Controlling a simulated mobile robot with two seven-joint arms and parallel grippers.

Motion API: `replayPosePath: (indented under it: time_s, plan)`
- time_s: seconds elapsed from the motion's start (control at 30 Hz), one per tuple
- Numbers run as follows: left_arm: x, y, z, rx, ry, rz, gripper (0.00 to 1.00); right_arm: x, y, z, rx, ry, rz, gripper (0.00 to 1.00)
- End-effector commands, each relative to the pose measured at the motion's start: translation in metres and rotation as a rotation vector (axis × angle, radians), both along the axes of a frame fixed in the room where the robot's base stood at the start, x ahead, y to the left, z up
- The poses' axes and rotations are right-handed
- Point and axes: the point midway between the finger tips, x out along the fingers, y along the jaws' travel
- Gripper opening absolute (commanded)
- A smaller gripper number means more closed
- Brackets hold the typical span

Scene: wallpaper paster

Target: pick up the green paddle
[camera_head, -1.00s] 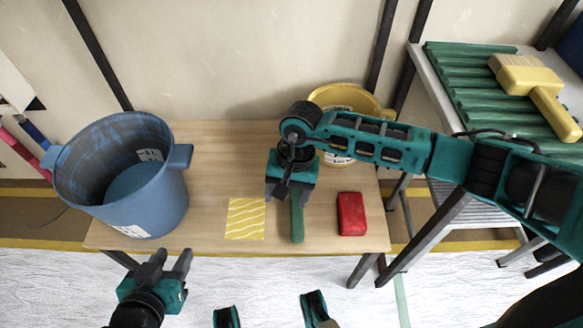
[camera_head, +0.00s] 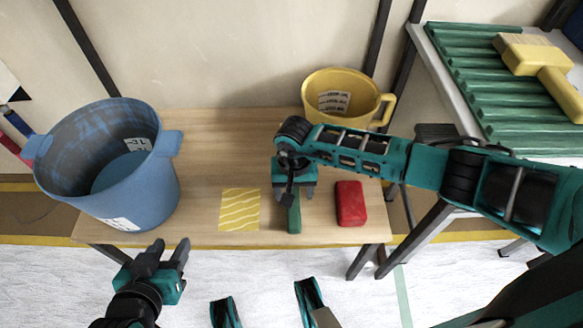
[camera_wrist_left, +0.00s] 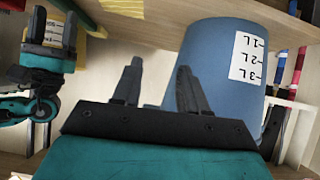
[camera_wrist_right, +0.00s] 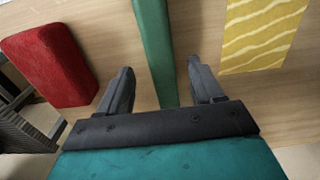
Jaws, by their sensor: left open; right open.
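The green paddle (camera_head: 294,217) lies on the wooden table, its near end showing below my right gripper in the head view. In the right wrist view the green paddle (camera_wrist_right: 156,45) runs lengthwise between the open fingers of my right gripper (camera_wrist_right: 165,88). The gripper is not closed on it; whether the fingers touch it I cannot tell. In the head view my right gripper (camera_head: 293,196) hides the paddle's far part. My left gripper (camera_head: 168,255) is open and empty in front of the table's near edge, below the blue bucket. It also shows in the left wrist view (camera_wrist_left: 157,75).
On the table (camera_head: 210,150) stand a blue bucket (camera_head: 135,190) at left and a yellow bucket (camera_head: 345,92) at back right. A yellow striped sheet (camera_head: 240,209) and a red block (camera_head: 350,203) lie either side of the paddle. A yellow-handled tool (camera_head: 540,65) rests on a green ribbed rack at right.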

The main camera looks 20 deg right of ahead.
Motion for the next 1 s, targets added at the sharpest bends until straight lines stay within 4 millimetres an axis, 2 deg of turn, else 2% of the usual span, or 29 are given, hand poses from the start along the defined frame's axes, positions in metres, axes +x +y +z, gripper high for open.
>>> replayPosePath:
  time_s: [0.03,0.17,0.43,1.0]
  plan:
    - [0.0,-0.001,-0.006,-0.003,0.002,0.0,0.43,-0.004,0.003,-0.013,0.001,0.004,0.0,0.66]
    - [0.001,-0.005,-0.01,-0.01,0.01,-0.002,0.43,-0.003,0.003,-0.03,0.001,0.002,-0.001,0.66]
    - [0.004,-0.007,0.0,-0.016,-0.007,-0.006,0.43,-0.002,0.002,-0.032,0.0,0.0,0.0,0.65]
    - [0.003,-0.004,-0.004,-0.009,-0.001,-0.003,0.43,-0.002,0.002,-0.032,0.001,0.0,0.0,0.1]
